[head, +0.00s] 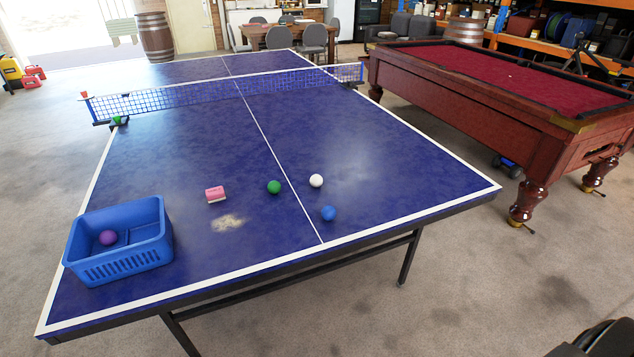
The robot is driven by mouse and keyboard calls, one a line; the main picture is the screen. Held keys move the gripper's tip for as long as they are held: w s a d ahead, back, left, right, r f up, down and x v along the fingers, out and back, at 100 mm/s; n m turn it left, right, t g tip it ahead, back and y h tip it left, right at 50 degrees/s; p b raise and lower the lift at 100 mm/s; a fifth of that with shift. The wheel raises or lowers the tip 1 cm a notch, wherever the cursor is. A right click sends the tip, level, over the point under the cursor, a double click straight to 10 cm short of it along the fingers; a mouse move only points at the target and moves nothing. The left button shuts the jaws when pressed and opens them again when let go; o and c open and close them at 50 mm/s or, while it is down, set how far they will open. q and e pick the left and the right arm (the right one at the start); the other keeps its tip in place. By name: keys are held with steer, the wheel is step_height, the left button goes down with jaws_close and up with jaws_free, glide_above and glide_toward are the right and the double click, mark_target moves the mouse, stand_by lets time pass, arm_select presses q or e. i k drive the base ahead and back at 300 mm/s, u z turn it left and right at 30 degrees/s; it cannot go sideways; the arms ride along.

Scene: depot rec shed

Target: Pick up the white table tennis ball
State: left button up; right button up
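The white table tennis ball (316,180) rests on the blue table tennis table (380,165), just right of the white centre line and on the near side of the net. A green ball (274,187) lies to its left, across the line. A blue ball (329,213) lies nearer the table's front edge. All three are apart from each other. Neither of my grippers can be made out. A dark part at the bottom right corner looks like part of my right arm. No gripper is near the white ball.
A blue basket (120,262) holding a purple ball (108,237) stands at the table's left front corner. A pink block-like item (215,194) lies between basket and green ball. The net (225,92) crosses the table. A red-topped pool table (500,75) stands right, with clear floor between.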

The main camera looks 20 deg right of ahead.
mark_target(316, 180)
steer(key=z, duration=2.65)
steer(key=i, duration=2.7)
steer(key=u, duration=2.6)
